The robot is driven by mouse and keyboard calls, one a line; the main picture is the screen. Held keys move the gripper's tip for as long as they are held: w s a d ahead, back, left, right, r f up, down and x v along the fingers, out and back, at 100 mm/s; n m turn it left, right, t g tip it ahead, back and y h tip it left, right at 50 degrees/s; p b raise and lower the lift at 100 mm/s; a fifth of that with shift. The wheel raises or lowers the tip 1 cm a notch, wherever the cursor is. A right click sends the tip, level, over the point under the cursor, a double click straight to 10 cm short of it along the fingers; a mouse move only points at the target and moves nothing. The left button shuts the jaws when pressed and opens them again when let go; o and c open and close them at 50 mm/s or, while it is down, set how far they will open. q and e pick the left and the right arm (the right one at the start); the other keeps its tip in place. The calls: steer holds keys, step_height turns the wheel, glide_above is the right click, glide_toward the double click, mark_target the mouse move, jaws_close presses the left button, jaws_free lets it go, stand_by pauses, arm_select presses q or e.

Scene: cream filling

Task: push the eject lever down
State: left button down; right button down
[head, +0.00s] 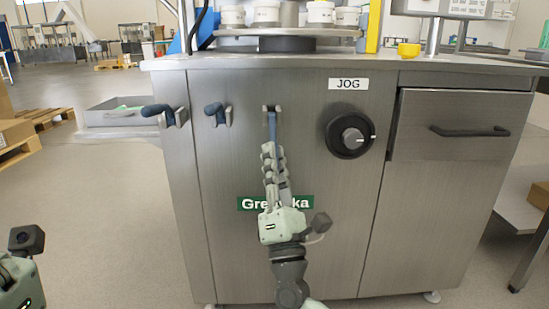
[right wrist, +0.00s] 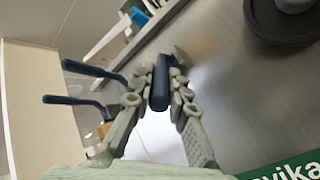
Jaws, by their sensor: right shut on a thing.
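Three levers with dark blue handles sit in a row on the steel front of the machine. The left lever (head: 158,111) and the middle lever (head: 215,110) stick outward. The right lever (head: 272,124) has its handle hanging lower, towards my gripper. My right gripper (head: 270,150) is shut on this right lever. In the right wrist view, the fingers (right wrist: 161,84) are on both sides of the blue handle (right wrist: 161,92). No label naming the eject lever is readable. Only the pale green body of my left gripper (head: 18,280) shows at the lower left; its fingers are out of sight.
A round black JOG knob (head: 350,134) is right of the held lever, with a drawer (head: 452,125) further right. A turntable (head: 287,33) with white cups is on top. A grey tray (head: 118,113) stands left.

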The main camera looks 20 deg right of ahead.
steer(key=shift+w+f+t, duration=0.15)
steer(key=shift+f+t, duration=0.15)
steer(key=shift+f, duration=0.05)
stand_by(0.3)
